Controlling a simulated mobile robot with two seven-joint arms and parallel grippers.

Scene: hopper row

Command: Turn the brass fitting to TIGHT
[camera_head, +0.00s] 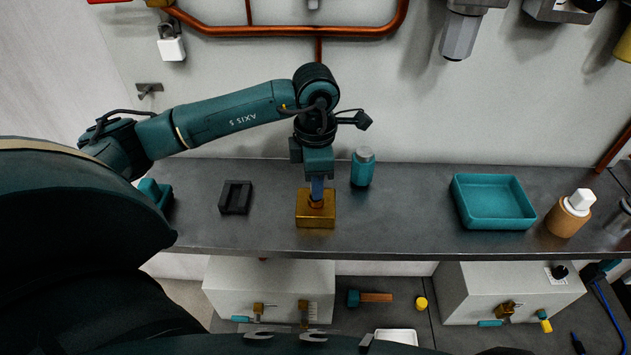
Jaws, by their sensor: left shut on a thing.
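The brass fitting (315,217) is a squat golden block on the dark grey shelf, with a small raised part on its top. My left gripper (316,197) points straight down from above and is shut on the top of the fitting. Its blue fingers hide much of the raised part. No TIGHT mark can be read from here, and how far the fitting is turned cannot be told. My right gripper is not in view.
A teal jar (363,167) stands close to the right of my left gripper. A black holder (235,197) lies to the left. A teal tray (493,203) and an orange bottle (570,213) stand at the right. The shelf between jar and tray is clear.

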